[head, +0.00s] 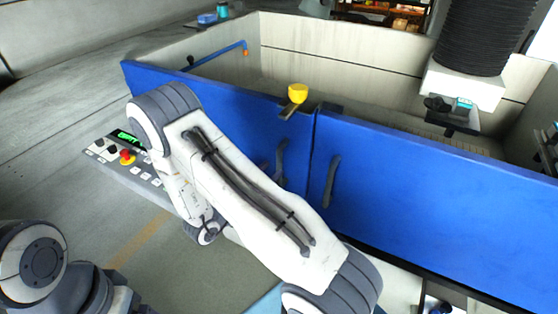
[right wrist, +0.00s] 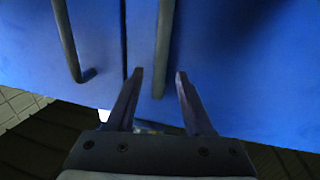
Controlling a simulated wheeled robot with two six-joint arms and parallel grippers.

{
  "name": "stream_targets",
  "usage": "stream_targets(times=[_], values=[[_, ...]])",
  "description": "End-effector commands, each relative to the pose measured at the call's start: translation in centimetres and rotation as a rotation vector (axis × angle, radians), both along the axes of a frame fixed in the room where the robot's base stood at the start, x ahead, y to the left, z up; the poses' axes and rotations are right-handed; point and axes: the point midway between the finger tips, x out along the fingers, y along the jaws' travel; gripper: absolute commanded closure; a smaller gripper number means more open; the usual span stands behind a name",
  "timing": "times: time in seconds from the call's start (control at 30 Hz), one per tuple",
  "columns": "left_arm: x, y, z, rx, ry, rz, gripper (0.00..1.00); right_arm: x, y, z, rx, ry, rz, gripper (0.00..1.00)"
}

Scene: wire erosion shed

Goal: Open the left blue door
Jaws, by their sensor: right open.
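The left blue door (head: 240,112) is shut, its edge meeting the right blue door (head: 430,195) at a narrow seam. Its grey bar handle (head: 282,158) stands near that seam, partly behind my right arm. My right gripper (head: 271,172) is at this handle, mostly hidden by my white arm link. In the right wrist view, which seems upside down, the open right gripper (right wrist: 158,76) has one finger on each side of the handle (right wrist: 163,45). I cannot tell whether they touch. My left gripper is not in view.
The right door's handle (head: 331,181) is just across the seam. A yellow knob-like part (head: 297,93) stands above the left door's top edge. A control panel (head: 125,160) with a red button is left of my right arm. A black bellows (head: 487,35) hangs behind the doors.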

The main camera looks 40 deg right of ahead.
Motion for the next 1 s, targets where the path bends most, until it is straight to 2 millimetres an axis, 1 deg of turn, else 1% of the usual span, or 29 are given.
stream_targets(times=[0.03, 0.1, 0.2, 0.3, 0.43, 0.67, 0.7, 0.77, 0.8, 1.0], values=[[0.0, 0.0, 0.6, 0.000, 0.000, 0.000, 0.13, 0.1, -1.1, 0.3, 0.000, 0.001, -0.006, 0.48], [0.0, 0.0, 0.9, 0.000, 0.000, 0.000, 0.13, 0.3, -2.2, 0.3, 0.000, 0.001, -0.004, 0.48], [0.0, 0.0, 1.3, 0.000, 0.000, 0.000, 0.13, 0.6, -3.5, 0.2, 0.001, 0.001, -0.003, 0.48], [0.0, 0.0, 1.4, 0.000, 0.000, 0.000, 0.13, 0.8, -4.3, 0.1, 0.001, 0.000, -0.001, 0.48], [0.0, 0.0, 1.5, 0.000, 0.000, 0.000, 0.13, 1.0, -4.7, 0.0, 0.001, -0.001, 0.002, 0.48], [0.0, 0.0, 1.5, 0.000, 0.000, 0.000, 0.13, 1.0, -4.8, 0.0, 0.001, 0.000, 0.002, 0.48], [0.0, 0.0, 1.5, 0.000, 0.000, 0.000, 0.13, 1.0, -4.8, 0.0, 0.001, 0.000, 0.002, 0.63], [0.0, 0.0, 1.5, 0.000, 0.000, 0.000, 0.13, 1.0, -4.7, 0.0, 0.001, 0.000, 0.002, 0.86], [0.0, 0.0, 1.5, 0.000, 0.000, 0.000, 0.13, 1.0, -4.7, 0.0, 0.001, 0.000, 0.002, 1.00], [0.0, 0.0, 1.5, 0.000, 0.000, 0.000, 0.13, 1.0, -4.7, 0.0, 0.002, 0.000, 0.003, 1.00]])
